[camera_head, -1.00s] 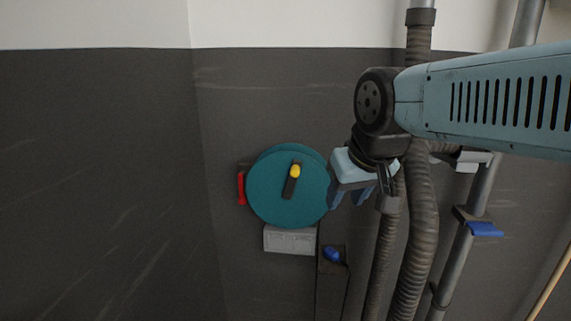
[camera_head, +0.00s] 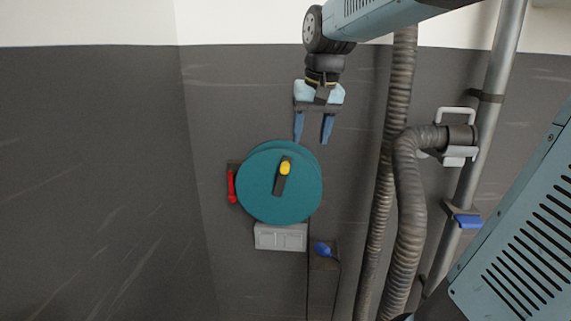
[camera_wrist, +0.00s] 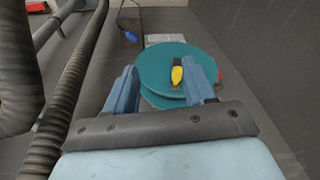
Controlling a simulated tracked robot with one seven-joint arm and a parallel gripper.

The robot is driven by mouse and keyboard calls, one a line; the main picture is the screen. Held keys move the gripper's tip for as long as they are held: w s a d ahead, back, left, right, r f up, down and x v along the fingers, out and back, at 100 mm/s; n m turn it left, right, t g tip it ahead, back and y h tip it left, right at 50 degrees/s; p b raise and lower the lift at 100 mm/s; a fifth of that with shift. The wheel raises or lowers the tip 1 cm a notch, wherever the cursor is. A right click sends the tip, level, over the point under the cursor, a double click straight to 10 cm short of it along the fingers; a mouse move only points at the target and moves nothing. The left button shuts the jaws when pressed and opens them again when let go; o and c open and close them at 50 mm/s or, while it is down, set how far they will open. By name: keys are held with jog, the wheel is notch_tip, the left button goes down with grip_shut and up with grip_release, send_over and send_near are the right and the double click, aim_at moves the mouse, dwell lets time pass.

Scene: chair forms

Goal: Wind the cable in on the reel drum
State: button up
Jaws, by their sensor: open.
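The teal reel drum (camera_head: 258,195) is mounted on the dark wall, its round face toward me. On the face is a dark crank arm with a yellow knob (camera_head: 285,168), a little above the drum's centre. In the wrist view the drum (camera_wrist: 160,67) and the yellow knob (camera_wrist: 177,75) lie beyond the fingers. My gripper (camera_head: 313,142) is open and empty, fingers pointing down, at the drum's upper right edge in the picture. A blue plug-like piece (camera_head: 322,249) with a thin dark cable hangs at the lower right of the drum.
A red handle (camera_head: 231,186) sits at the drum's left. A grey box (camera_head: 281,237) is below it. Ribbed hoses (camera_head: 409,205) and a metal pipe (camera_head: 487,135) with a blue lever (camera_head: 467,221) stand to the right. The wall at left is bare.

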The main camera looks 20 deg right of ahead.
aim_at(285, 164)
jog(key=w+a+m+g+h, duration=0.1)
jog(key=w+a+m+g, duration=0.15)
jog(key=w, duration=1.35)
jog(key=f, duration=0.4)
jog(key=d+f, duration=0.1)
jog(key=f, duration=0.9)
jog(key=shift+w+d+f, duration=0.1)
jog(key=shift+d+f, duration=0.05)
jog(key=shift+d, duration=0.05)
jog(key=shift+c, duration=0.2)
grip_shut()
